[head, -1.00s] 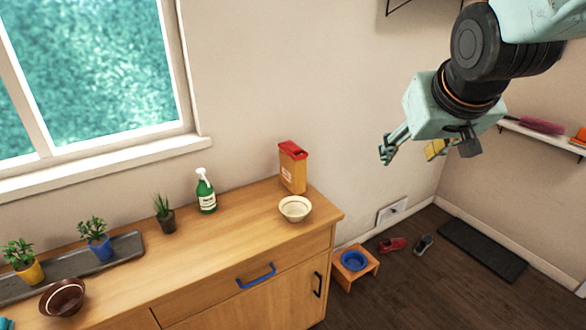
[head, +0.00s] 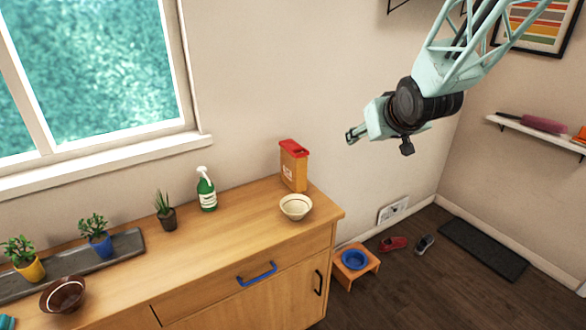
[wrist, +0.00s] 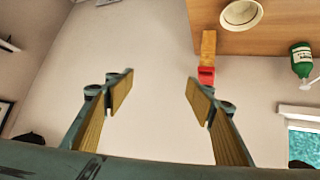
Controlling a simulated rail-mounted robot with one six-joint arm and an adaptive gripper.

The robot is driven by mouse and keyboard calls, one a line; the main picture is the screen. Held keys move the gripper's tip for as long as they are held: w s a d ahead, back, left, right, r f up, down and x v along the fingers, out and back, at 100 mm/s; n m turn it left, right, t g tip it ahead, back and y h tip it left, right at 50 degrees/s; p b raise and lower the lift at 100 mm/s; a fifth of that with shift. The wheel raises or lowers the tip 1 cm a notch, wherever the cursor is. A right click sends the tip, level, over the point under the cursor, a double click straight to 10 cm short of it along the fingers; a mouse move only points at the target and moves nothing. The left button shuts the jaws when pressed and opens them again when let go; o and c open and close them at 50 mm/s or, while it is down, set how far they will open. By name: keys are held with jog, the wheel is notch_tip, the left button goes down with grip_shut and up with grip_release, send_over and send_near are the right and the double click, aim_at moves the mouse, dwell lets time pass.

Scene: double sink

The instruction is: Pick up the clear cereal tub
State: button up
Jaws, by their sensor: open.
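The cereal tub (head: 293,168) stands upright at the right back of the wooden counter, against the wall.
A cream bowl (head: 296,207) sits close in front of the tub. A green spray bottle (head: 206,190) and potted plants stand to the left on the counter (head: 235,225). A window (head: 95,75) is behind. The air between my gripper and the tub looks clear.

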jog(key=w+a+f+n+t+y, duration=0.2)
jog(key=w+a+f+y, duration=0.1)
jog(key=w+a+f, duration=0.65)
jog(key=y+b, duration=0.1)
jog(key=y, duration=0.3)
send_near(302, 171)
jog(key=shift+n+t, duration=0.3)
jog(key=w, duration=0.1)
jog(key=w+a, duration=0.1)
jog(key=w, duration=0.1)
jog(key=w+a, duration=0.1)
jog(key=w, duration=0.1)
jog(key=shift+w+a, duration=0.1)
jog(key=shift+a, duration=0.1)
jog(key=shift+w+a+f+n+t+y+b, duration=0.4)
jog(key=shift+w+a+f+y+b, duration=0.25)
jog(key=shift+w+a+f, duration=0.3)
jog(key=shift+w+a+f+n+t+y+b, duration=0.3)
jog(key=shift+w+a+y+b, duration=0.05)
jog(key=shift+w+a+b, duration=0.2)
jog(key=shift+w, duration=0.15)
jog(key=x, duration=0.8)
jog(key=shift+w+a+r+b, duration=0.1)
jog(key=shift+w+a+b, duration=0.1)
jog(key=shift+b, duration=0.2)
